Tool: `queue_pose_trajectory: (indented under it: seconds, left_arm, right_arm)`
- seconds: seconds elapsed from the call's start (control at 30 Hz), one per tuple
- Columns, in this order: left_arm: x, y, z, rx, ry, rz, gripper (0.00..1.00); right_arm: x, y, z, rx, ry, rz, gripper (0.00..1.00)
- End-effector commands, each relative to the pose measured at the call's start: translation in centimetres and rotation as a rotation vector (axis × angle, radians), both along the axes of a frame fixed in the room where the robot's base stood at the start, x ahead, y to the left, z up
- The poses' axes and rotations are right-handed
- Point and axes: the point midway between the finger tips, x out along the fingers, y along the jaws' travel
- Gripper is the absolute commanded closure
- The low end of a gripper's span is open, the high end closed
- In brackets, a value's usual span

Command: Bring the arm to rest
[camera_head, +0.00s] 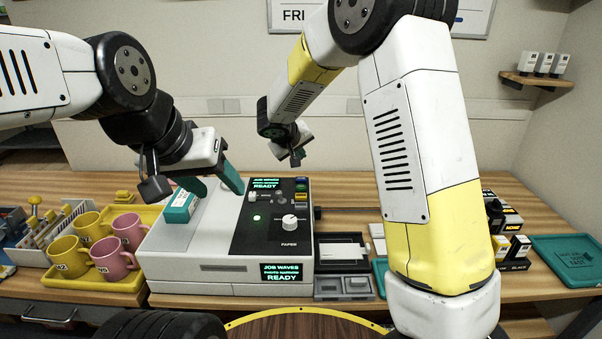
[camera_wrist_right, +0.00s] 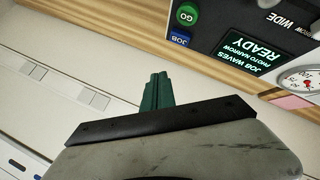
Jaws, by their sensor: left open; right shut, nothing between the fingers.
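My left gripper (camera_head: 213,181) is open above the left part of the white press machine (camera_head: 230,274), with its teal fingers pointing down. A teal box with a white label (camera_head: 180,206) is by the left finger; I cannot tell whether they touch. My right gripper (camera_head: 296,157) is raised in the air above the back of the machine, shut and empty. In the right wrist view its green fingers (camera_wrist_right: 156,92) are together against the wall. The machine's black panel (camera_head: 278,217) has a knob, coloured buttons and two screens reading READY.
Yellow and pink mugs (camera_head: 66,257) stand on a yellow tray (camera_head: 95,284) left of the machine. A grey tray (camera_head: 343,287) lies to its right. Small dark boxes (camera_head: 512,249) and a green tray (camera_head: 572,262) are at the far right. My right arm covers the right-centre of the table.

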Motion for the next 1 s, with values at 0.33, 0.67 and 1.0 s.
queue_pose_trajectory:
  seconds: [0.33,0.67,1.0]
  left_arm:
    - [0.0,0.0,0.0,0.000,0.000,0.000,0.46]
    - [0.0,0.0,0.0,0.000,0.000,0.000,0.46]
    - [0.0,0.0,0.0,0.000,0.000,0.000,0.46]
  right_arm:
    - [-0.6,-1.2,0.9,0.012,0.007,-0.021,1.00]
    - [-11.5,-12.3,8.1,0.183,0.128,-0.208,1.00]
    - [-27.0,-16.4,11.3,0.474,0.220,-0.257,1.00]
